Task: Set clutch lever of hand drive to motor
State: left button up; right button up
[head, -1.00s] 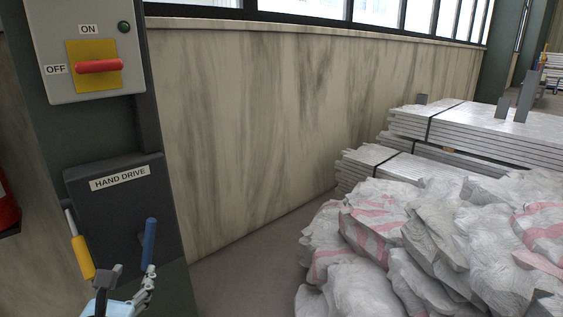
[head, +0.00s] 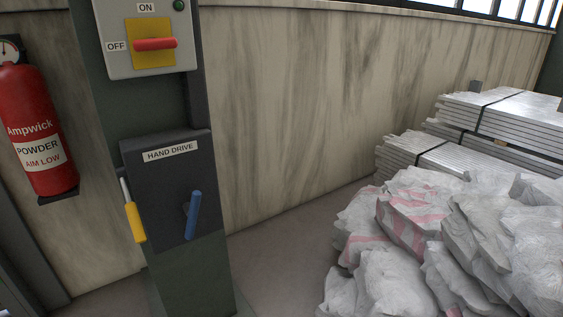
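The hand drive (head: 165,185) is a dark grey box with a white "HAND DRIVE" label, mounted on a green column. A blue lever (head: 193,214) stands on the lower right of its front face, nearly upright with its top leaning slightly right. A lever with a yellow grip (head: 134,222) and a pale rod sits at the box's left side, its grip pointing down. No marking shows which one is the clutch lever, and no motor label is readable. Neither of my grippers is in view.
A switch box (head: 150,65) with a red handle on a yellow plate, marked ON and OFF, is above. A red fire extinguisher (head: 38,130) hangs at left. White bags (head: 430,245) and stacked panels (head: 470,130) fill the right. The floor (head: 275,270) between is clear.

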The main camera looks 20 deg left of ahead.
aim_at(140, 236)
jog(key=u, duration=2.1)
